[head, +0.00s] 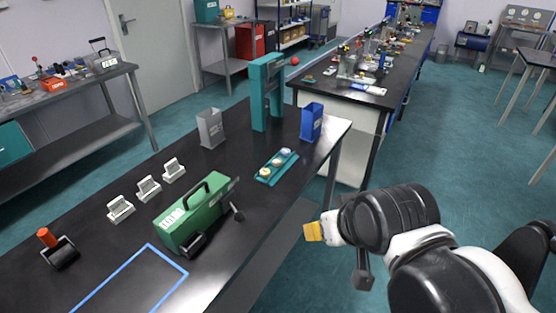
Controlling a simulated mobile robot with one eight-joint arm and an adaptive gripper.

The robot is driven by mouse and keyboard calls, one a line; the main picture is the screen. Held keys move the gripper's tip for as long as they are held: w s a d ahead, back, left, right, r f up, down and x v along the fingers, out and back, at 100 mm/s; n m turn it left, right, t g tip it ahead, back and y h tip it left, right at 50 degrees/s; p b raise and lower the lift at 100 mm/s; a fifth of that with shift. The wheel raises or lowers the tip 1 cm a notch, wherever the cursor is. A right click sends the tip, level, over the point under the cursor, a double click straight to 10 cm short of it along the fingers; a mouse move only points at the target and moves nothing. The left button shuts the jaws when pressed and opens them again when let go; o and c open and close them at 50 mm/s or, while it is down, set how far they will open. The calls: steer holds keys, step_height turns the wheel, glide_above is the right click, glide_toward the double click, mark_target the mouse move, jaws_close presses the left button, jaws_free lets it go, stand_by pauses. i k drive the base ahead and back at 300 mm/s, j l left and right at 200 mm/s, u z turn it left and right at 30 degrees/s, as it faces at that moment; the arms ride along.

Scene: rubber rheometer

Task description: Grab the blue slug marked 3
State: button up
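A small teal tray (263,178) lies on the dark bench, right of its middle. It holds three small round pieces in a row: a near one (265,172), a middle one (276,162) and a far one (285,152) that looks bluish-white. Their marks are too small to read, so I cannot tell which is slug 3. My gripper (314,231) is off the bench's right side, over the floor, with a yellow piece at its tip. It is well apart from the tray, and its fingers cannot be made out.
A green machine with a handle (195,217) stands in front of the tray. A teal frame (260,95), a grey bin (211,129) and a blue bin (312,122) stand behind it. Several white stands (148,188) line the left. Blue tape (168,258) marks the near bench.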

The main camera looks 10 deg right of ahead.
mark_target(285, 152)
steer(key=i+l+u, duration=0.1)
steer(key=l+u, duration=0.4)
steer(key=l, duration=0.2)
steer(key=l+u, duration=0.45)
steer(key=l, duration=0.25)
steer(key=k+l+u, duration=0.15)
steer(key=l+u, duration=0.35)
steer(key=l, duration=0.2)
